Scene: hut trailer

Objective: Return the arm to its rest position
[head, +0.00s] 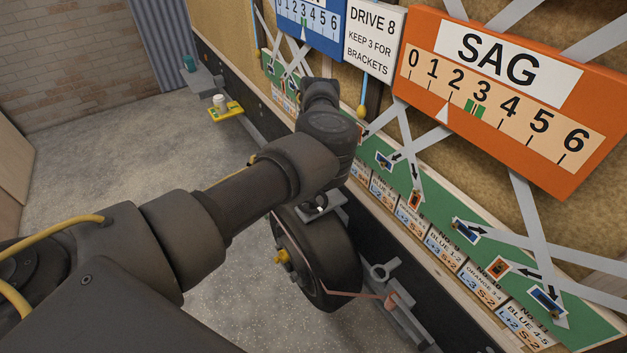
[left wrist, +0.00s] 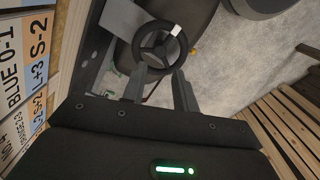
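My left arm (head: 240,200) reaches in from the left of the head view, across the front of the signed wall. Its gripper is hidden there. In the left wrist view my left gripper (left wrist: 158,92) shows two dark fingers set apart with nothing held between them. A small dark handwheel (left wrist: 146,47) with spokes and a white mark on its rim lies just beyond the fingertips. I cannot tell whether the fingers touch it. My right gripper is in neither view.
A wall with an orange SAG scale (head: 497,98) and a green strip of labels (head: 440,212) runs close along the right. A black wheel-like drum (head: 333,262) stands below the arm. A yellow tray (head: 226,113) juts out farther back. Grey floor (head: 110,165) is clear at left.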

